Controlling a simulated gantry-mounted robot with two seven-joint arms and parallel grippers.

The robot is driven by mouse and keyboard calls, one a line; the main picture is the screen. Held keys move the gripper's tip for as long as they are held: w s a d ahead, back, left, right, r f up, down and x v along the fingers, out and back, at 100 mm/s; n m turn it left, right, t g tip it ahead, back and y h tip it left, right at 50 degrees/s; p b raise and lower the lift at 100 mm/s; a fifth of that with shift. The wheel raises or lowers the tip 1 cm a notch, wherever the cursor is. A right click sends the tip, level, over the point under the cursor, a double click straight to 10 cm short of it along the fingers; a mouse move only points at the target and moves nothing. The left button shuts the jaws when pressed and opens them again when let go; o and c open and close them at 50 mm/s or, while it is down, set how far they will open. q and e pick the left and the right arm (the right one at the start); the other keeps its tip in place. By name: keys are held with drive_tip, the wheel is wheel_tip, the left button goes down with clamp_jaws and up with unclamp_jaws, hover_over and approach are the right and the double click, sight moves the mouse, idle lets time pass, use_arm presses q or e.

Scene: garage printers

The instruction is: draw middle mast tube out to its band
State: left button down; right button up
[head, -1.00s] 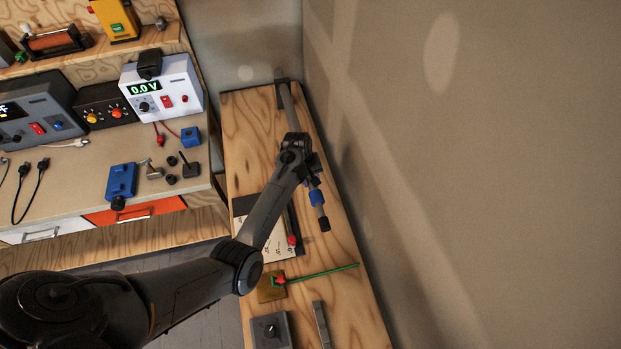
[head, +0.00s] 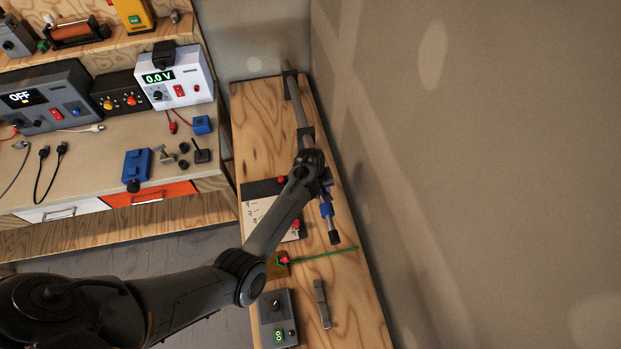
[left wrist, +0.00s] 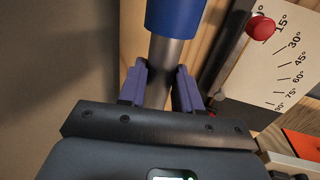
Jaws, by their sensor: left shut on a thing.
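The telescoping mast (head: 301,112) lies along the wooden bench in the head view, passing through black brackets. Its near part has a blue collar (head: 327,209), a thin grey section and a black end cap (head: 335,238). My left gripper (head: 323,187) is at the mast, just on the far side of that collar. In the left wrist view the purple-padded fingers (left wrist: 163,88) are shut on a grey tube (left wrist: 166,58), below a blue collar (left wrist: 176,14). My arm hides part of the mast; no band mark shows clearly. My right gripper is not in view.
A white angle board (head: 262,213) with red knobs lies left of the mast. A brass-coloured plate with a green rod (head: 325,253) and a grey box (head: 277,318) are nearer. The wall (head: 450,150) stands close along the right. Electronics fill the left bench.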

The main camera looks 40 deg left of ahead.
use_arm(q)
drive_tip(key=c, duration=0.8)
unclamp_jaws()
drive_tip(key=shift+r, duration=0.1)
drive_tip(key=r, duration=0.3)
drive_tip(key=s+a+r, duration=0.1)
drive_tip(key=r, duration=0.6)
drive_tip(key=shift+s+a+r, duration=0.2)
drive_tip(key=shift+s, duration=0.1)
